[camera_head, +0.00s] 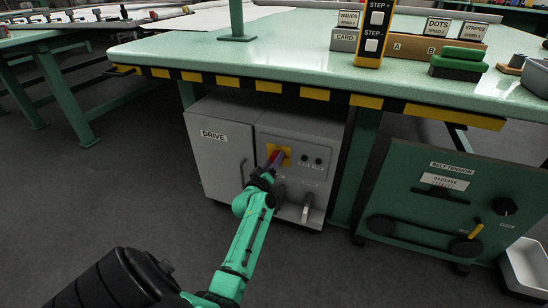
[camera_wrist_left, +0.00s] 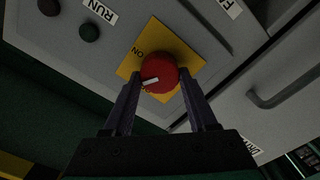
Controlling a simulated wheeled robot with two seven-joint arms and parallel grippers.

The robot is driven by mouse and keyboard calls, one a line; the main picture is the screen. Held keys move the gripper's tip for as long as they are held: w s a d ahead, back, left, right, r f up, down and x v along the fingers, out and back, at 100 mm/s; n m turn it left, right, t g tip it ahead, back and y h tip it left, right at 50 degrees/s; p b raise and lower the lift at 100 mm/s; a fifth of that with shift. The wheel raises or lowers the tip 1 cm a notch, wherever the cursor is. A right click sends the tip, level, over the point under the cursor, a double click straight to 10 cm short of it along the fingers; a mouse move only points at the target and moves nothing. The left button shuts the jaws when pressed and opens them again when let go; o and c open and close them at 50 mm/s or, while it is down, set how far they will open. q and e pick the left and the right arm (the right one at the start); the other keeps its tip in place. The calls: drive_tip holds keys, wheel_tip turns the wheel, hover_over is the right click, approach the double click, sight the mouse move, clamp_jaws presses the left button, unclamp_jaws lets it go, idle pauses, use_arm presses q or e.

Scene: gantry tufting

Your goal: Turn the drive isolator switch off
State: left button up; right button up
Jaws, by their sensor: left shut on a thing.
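The drive isolator switch is a red round knob (camera_wrist_left: 159,73) on a yellow plate (camera_wrist_left: 190,62), on the front of the grey drive cabinet (camera_head: 223,157). The word ON is printed on the plate, and a white mark shows on the knob's near edge. In the head view the yellow plate (camera_head: 285,152) shows behind my left gripper (camera_head: 274,162). In the left wrist view my left gripper (camera_wrist_left: 164,88) has its fingers on both sides of the knob, shut on it. My right gripper is in neither view.
The cabinet sits under a green bench (camera_head: 250,58) with a striped front edge. Two small buttons (camera_head: 311,160) and a pale lever (camera_head: 307,208) are beside the switch. A green belt tension panel (camera_head: 448,205) stands to the right. The floor in front is clear.

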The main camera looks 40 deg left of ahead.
use_arm(q)
drive_tip(key=n+p, duration=0.1)
drive_tip(key=n, duration=0.1)
drive_tip(key=shift+n, duration=0.4)
drive_tip(key=shift+a+f+n+p, duration=0.1)
drive_tip(key=shift+n+p, duration=0.25)
drive_tip(key=shift+n, duration=1.35)
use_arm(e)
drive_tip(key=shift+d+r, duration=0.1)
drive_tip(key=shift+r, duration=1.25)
use_arm(q)
drive_tip(key=o, duration=1.4)
drive_tip(key=shift+c, duration=0.2)
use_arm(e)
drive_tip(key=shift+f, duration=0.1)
use_arm(q)
drive_tip(key=shift+s, duration=0.1)
